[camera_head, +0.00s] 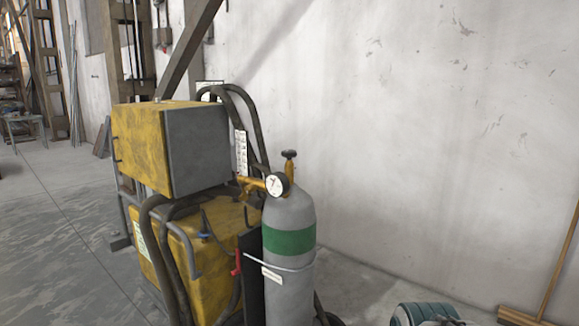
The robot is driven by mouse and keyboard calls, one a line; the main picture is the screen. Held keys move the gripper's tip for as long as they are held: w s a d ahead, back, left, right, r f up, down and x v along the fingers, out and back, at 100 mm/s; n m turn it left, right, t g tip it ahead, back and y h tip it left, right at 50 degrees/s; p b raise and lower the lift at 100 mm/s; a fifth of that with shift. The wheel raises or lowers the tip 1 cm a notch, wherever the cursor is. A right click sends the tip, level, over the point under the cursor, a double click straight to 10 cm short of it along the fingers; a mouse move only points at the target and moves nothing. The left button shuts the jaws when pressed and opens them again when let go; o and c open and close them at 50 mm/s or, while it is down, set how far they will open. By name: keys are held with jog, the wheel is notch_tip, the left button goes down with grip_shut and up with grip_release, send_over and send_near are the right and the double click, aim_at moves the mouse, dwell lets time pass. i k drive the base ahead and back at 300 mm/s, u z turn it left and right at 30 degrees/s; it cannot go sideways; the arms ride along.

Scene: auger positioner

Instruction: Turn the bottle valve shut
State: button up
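The gas bottle (289,218) is grey with a green band and stands upright at the centre of the head view. Its valve is a dark knob (289,154) on a short stem at the top. A brass regulator with a round white gauge (277,184) sticks out to the left just below the knob. I cannot tell from this view how far the valve is turned. My gripper is not in view, and nothing touches the knob.
A yellow and grey welding machine (170,150) stands left of the bottle, with thick dark hoses (245,110) behind it. A white wall (420,130) rises behind. A teal object (425,314) and a broom (525,315) are at lower right. Floor at left is open.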

aim_at(288, 154)
jog(key=u, duration=1)
jog(key=i, duration=0.45)
jog(key=z, duration=0.25)
